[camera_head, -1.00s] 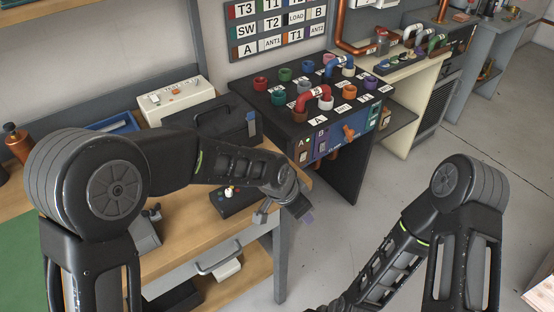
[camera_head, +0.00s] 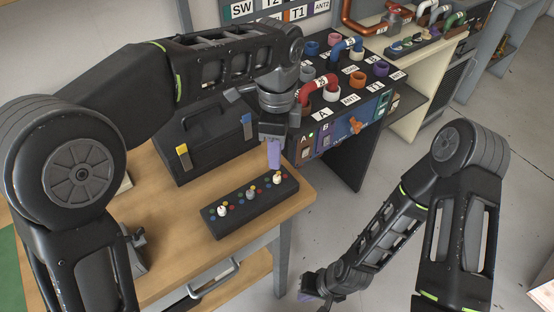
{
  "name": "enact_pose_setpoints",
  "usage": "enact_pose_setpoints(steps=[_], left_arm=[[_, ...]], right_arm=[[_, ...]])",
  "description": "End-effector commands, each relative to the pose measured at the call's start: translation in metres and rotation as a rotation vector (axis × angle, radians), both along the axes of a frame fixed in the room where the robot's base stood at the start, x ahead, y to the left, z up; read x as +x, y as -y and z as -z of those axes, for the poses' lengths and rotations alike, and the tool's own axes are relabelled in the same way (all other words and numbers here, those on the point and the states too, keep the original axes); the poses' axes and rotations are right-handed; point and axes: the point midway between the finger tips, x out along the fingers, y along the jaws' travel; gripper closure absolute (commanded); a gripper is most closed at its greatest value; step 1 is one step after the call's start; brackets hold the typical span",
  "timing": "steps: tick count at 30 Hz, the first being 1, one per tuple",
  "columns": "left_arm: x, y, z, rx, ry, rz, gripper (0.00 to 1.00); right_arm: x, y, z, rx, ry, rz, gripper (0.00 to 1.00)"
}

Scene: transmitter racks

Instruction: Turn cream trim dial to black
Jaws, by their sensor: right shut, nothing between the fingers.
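A dark dial box (camera_head: 232,222) lies on the wooden bench near its right front corner. It carries a white knob (camera_head: 222,211) at the left, a grey knob (camera_head: 250,195) in the middle and a cream knob (camera_head: 277,178) at the right, each ringed by small coloured dots. My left gripper (camera_head: 274,165) points down just above the cream knob; its purple fingers overlap in this view and contact cannot be told. The dial's pointing direction is too small to tell. My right gripper (camera_head: 311,285) is shut and empty, low over the floor right of the bench.
A black case (camera_head: 205,140) with yellow and blue latches stands behind the dial box on the bench (camera_head: 185,235). A black rack with coloured sockets and pipes (camera_head: 345,130) stands right behind my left gripper. The floor at the right is open.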

Motion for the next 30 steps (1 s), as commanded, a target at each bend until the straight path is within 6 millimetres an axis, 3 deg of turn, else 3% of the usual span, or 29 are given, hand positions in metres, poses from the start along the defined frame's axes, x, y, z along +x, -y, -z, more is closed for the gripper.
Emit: enact_pose_setpoints(steps=[11, 24, 30], left_arm=[[0.000, 0.000, 0.010, -0.001, -0.001, -0.003, 0.61], [0.000, 0.000, 0.070, -0.001, -0.001, -0.004, 0.61], [0.000, 0.000, 0.079, -0.002, 0.001, -0.005, 0.61]], right_arm=[[0.000, 0.000, -0.001, 0.000, -0.001, 0.000, 1.00], [-0.002, 0.000, -0.009, -0.002, -0.004, 0.001, 1.00], [-0.002, 0.001, -0.009, -0.002, -0.005, 0.000, 1.00]])
